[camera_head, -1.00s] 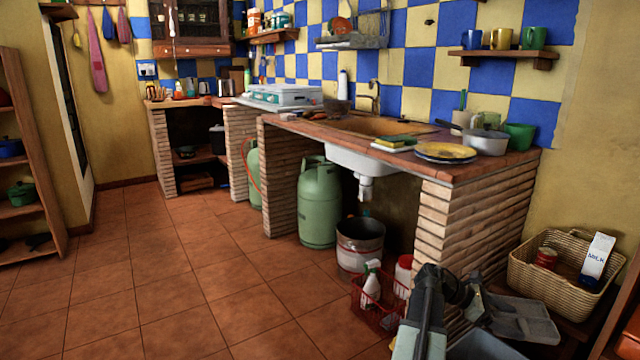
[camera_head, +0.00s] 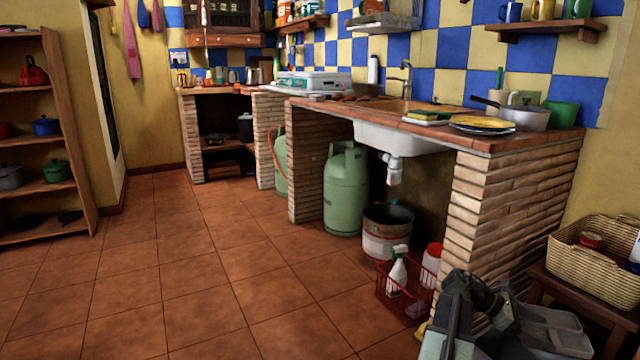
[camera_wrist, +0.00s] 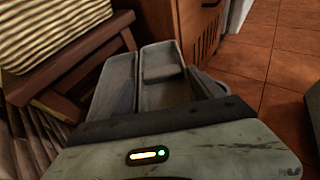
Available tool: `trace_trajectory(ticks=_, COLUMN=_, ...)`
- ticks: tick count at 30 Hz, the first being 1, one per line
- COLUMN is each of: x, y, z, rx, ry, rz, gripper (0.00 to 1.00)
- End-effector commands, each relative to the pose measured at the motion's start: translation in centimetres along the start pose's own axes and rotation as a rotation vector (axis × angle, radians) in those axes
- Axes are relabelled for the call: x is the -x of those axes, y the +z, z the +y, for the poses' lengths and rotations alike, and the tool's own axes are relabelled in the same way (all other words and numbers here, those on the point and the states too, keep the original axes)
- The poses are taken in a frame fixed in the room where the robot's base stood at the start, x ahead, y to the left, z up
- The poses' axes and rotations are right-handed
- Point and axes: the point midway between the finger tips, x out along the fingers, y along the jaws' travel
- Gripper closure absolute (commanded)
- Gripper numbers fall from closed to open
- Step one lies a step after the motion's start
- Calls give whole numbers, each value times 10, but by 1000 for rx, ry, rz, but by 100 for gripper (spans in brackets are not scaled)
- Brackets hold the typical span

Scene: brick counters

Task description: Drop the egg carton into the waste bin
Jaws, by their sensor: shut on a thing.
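My gripper (camera_head: 548,332) is at the lower right in the head view, in front of the brick pier's foot. In the wrist view its grey jaws (camera_wrist: 150,78) reach forward from the wrist. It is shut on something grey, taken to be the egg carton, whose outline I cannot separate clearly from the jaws. No carton shows elsewhere. A metal bucket (camera_head: 386,246) with a dark rim and pale band stands under the sink, left of my gripper. I cannot tell whether it is the waste bin.
A red basket (camera_head: 408,304) with a spray bottle (camera_head: 397,272) stands before the bucket. A green gas cylinder (camera_head: 344,190) is behind. A wicker basket (camera_head: 577,262) sits on a dark wooden stool (camera_head: 570,299) at right. The tiled floor (camera_head: 215,275) at left is clear.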

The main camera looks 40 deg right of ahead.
Motion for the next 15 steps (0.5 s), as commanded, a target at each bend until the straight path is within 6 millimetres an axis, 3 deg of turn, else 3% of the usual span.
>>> trace_trajectory(ticks=7, x=0, y=-1, z=0, rx=0, ry=0, rz=0, gripper=63)
trace_trajectory(ticks=8, x=0, y=-1, z=0, rx=0, ry=0, rz=0, gripper=16)
trace_trajectory(ticks=9, x=0, y=-1, z=0, rx=0, ry=0, rz=0, gripper=5)
trace_trajectory(ticks=10, x=0, y=-1, z=0, rx=0, ry=0, rz=0, gripper=0)
trace_trajectory(ticks=15, x=0, y=-1, z=0, rx=0, ry=0, rz=0, gripper=0)
